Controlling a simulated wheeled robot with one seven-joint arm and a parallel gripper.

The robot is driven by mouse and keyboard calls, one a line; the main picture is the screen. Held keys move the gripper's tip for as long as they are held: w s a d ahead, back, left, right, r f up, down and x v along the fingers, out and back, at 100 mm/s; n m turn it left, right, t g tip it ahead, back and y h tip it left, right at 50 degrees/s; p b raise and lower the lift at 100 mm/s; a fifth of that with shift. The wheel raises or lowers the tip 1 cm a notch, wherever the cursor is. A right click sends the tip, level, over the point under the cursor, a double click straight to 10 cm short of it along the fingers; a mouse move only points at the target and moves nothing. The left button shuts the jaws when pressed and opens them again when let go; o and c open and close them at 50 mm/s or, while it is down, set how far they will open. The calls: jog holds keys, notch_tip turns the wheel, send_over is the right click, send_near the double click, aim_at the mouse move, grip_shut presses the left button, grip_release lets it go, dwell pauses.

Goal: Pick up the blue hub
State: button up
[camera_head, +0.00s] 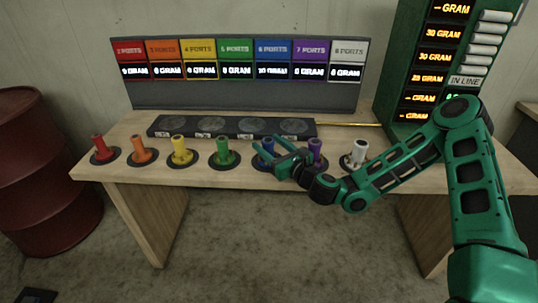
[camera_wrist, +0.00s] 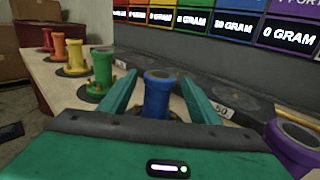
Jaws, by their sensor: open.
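The blue hub (camera_wrist: 158,94) stands upright on its dark round base, between the two open fingers of my gripper (camera_wrist: 157,98) in the wrist view. In the head view the blue hub (camera_head: 267,146) shows partly behind my green gripper (camera_head: 275,150). The fingers are spread on either side of the hub. I cannot tell whether either finger touches it.
The purple hub (camera_head: 315,150) stands close on the right, with the white hub (camera_head: 357,153) beyond it. Green (camera_head: 224,151), yellow (camera_head: 181,151), orange (camera_head: 141,150) and red (camera_head: 101,149) hubs stand to the left. A dark scale strip (camera_head: 230,127) lies behind on the wooden table (camera_head: 150,172).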

aim_at(264, 138)
jog(key=shift+x, duration=2.25)
jog(key=shift+f, duration=0.1)
grip_shut()
jog(key=shift+r, duration=0.65)
jog(key=s+a+r, duration=0.7)
jog(key=s+r, duration=0.2)
jog(key=shift+a+r, duration=0.15)
jog(key=shift+r, duration=0.1)
